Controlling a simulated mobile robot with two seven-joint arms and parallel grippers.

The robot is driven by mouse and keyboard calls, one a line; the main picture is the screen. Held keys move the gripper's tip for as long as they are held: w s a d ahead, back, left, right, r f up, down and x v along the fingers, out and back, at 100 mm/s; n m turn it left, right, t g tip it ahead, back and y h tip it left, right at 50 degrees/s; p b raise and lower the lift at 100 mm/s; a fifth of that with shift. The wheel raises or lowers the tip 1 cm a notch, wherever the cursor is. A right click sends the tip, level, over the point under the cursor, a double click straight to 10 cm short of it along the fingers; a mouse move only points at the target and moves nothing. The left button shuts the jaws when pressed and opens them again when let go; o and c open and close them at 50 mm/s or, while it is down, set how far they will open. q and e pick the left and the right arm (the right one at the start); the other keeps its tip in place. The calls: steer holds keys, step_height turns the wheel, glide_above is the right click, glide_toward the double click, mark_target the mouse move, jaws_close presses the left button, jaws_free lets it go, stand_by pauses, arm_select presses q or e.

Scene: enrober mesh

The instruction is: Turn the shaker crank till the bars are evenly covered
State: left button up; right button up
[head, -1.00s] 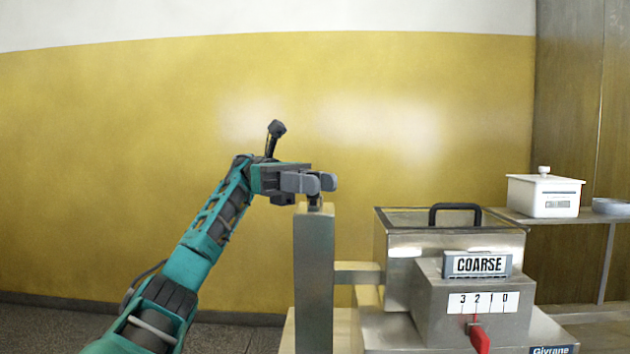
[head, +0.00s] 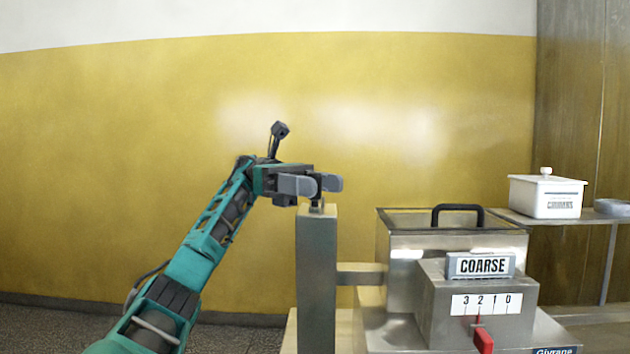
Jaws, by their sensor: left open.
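A metal upright (head: 317,280) stands left of the shaker machine (head: 478,305), joined to it by a short horizontal bar. A small dark knob (head: 317,190) rises on a stem from the upright's top; it looks like the crank's handle, though I cannot be sure. My left gripper (head: 317,184) is open at the top of the upright, with one grey finger on each side of the knob. I cannot tell whether either finger touches it. The bars are not in view. My right gripper is not in view.
A red lever (head: 483,340) is below the 3-2-1-0 scale, near the 2. A white lidded tub (head: 546,195) stands on a shelf at the right. Space left of the arm is clear.

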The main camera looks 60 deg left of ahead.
arm_select(q)
step_height(320, 180, up, 20)
steer(key=p, duration=0.4)
stand_by(0.9)
stand_by(0.6)
